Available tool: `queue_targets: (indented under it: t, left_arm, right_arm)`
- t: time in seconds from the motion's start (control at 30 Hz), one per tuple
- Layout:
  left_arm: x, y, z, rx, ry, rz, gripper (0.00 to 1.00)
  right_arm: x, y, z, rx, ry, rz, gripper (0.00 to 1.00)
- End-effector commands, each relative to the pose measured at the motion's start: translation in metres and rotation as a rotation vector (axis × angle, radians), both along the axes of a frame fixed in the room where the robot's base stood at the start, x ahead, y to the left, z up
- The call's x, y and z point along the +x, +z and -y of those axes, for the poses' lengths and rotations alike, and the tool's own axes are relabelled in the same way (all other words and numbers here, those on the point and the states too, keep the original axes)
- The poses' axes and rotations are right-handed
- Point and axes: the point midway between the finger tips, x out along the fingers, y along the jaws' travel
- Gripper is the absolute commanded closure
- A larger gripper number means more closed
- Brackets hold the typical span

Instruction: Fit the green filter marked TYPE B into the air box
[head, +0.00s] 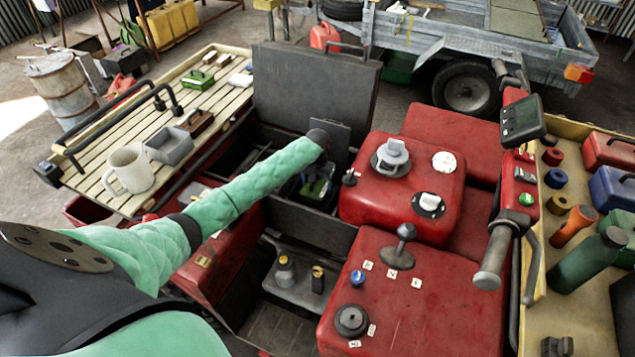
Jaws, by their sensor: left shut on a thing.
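My left arm reaches from the lower left to the dark open air box (340,222) in the middle of the red quad. My left gripper (318,178) points down into the box and is shut on a green thing (314,190), seemingly the green filter. The filter is largely hidden by the gripper and the box walls. I cannot read its marking or tell whether it touches the bottom. The box's grey lid (338,135) stands up behind the gripper. My right gripper is not in view.
A large dark panel (310,90) stands upright behind the box. The slatted rack (100,150) at left holds a mug (129,168), a grey tray (170,146) and a green item (197,80). The handlebar (492,260) and a tray of bottles (580,310) are at right.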

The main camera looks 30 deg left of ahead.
Motion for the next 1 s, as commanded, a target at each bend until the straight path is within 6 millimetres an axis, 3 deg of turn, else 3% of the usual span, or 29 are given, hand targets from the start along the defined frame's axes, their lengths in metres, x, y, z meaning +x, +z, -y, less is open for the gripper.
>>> queue_targets:
  t: [1.0]
  left_arm:
    - [0.0,-0.025,0.001,-0.001,-0.001,-0.001,0.43]
  right_arm:
    - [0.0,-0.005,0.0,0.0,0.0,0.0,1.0]
